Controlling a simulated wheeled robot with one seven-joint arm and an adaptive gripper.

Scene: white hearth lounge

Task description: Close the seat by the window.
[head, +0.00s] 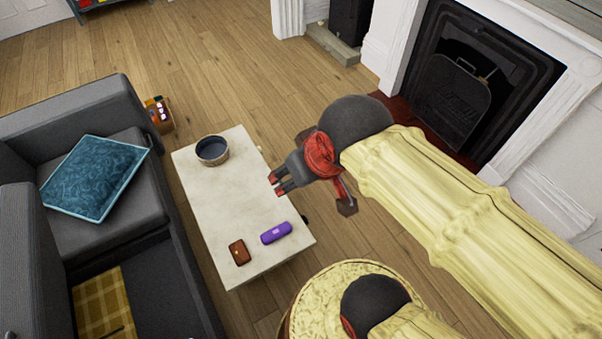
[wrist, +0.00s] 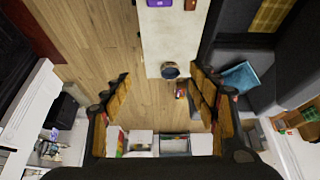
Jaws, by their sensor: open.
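A dark grey sofa (head: 75,105) stands on the left in the head view, and it also shows at the upper right of the wrist view (wrist: 283,88). Its near part is dark and looks sunken, with a yellow plaid cloth (head: 103,303) in it. I cannot tell whether this is a raised or open seat. No window shows, so I cannot tell which seat is by it. My gripper (head: 275,184) is open and empty, in the air near the right edge of the low table, apart from the sofa. Its spread fingers show in the wrist view (wrist: 162,92).
A pale low table (head: 215,215) stands between my gripper and the sofa, bearing a dark bowl (head: 212,150), a purple case (head: 276,233) and a brown object (head: 239,252). A teal cushion (head: 95,178) lies on the sofa. A fireplace (head: 465,85) is at right.

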